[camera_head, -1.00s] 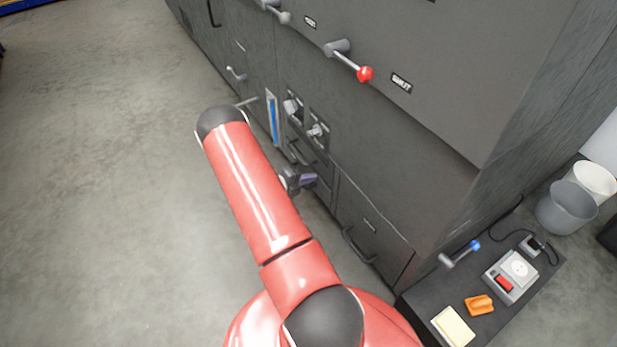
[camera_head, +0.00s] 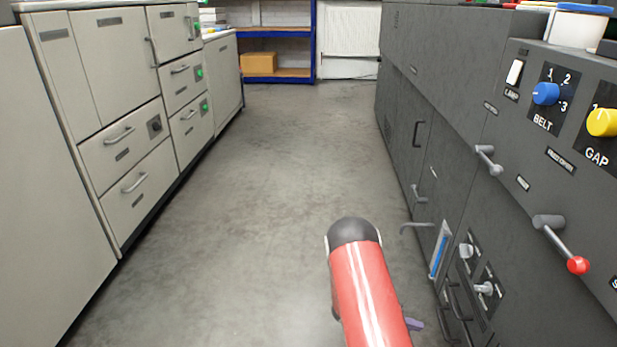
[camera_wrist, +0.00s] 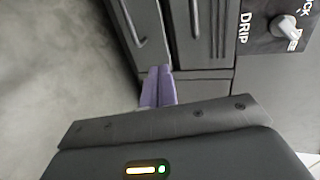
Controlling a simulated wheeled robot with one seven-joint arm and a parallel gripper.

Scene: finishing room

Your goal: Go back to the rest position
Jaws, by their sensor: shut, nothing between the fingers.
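My gripper (camera_wrist: 158,86) shows in the wrist view as two purple fingers pressed together, with nothing between them. It points at the lower front of the dark grey machine, near drawer handles and a knob panel marked DRIP (camera_wrist: 268,28). In the head view my red arm reaches up from the bottom edge, and only a small purple bit of my gripper (camera_head: 415,324) shows beside it. The rest of the gripper is hidden behind the arm.
The dark machine (camera_head: 400,90) lines the right, with a red-tipped lever (camera_head: 577,265), a blue knob (camera_head: 546,93) and a yellow knob (camera_head: 603,122). Pale cabinets (camera_head: 90,75) line the left. The floor (camera_head: 250,200) between is clear, up to blue shelving (camera_head: 313,40).

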